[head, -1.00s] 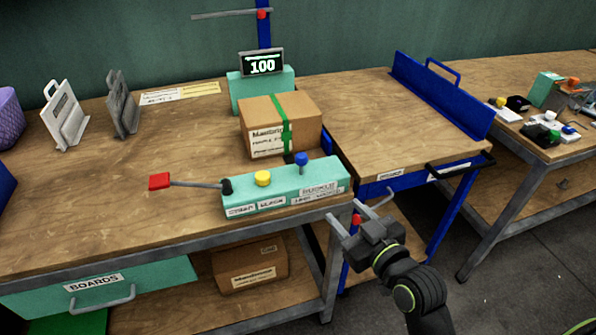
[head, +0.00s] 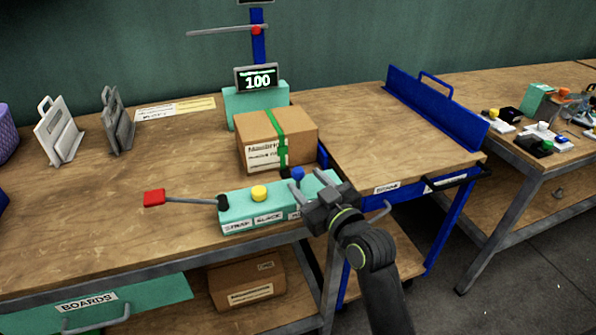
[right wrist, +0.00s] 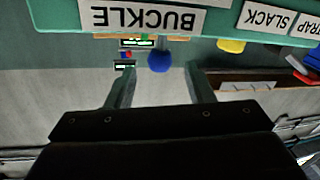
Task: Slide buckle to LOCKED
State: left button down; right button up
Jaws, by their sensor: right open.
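The buckle control is a blue ball knob (head: 298,174) at the right end of the teal control box (head: 236,222) on the bench. In the right wrist view the blue knob (right wrist: 160,62) shows just beyond and between my fingertips, near the BUCKLE label (right wrist: 143,18). My right gripper (head: 308,182) is open and empty, its fingers close to the knob; I cannot tell whether they touch it. In the head view the gripper hides the box's right end and the buckle label. My left gripper is not in view.
A yellow button (head: 259,193) and a red-ended lever (head: 155,198) are on the same box. A strapped carton (head: 262,133) stands just behind it, with a display reading 100 (head: 257,82) beyond. A blue-edged cart (head: 400,130) adjoins on the right.

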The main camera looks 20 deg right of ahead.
aim_at(302, 177)
jog(key=shift+x, duration=2.35)
grip_shut()
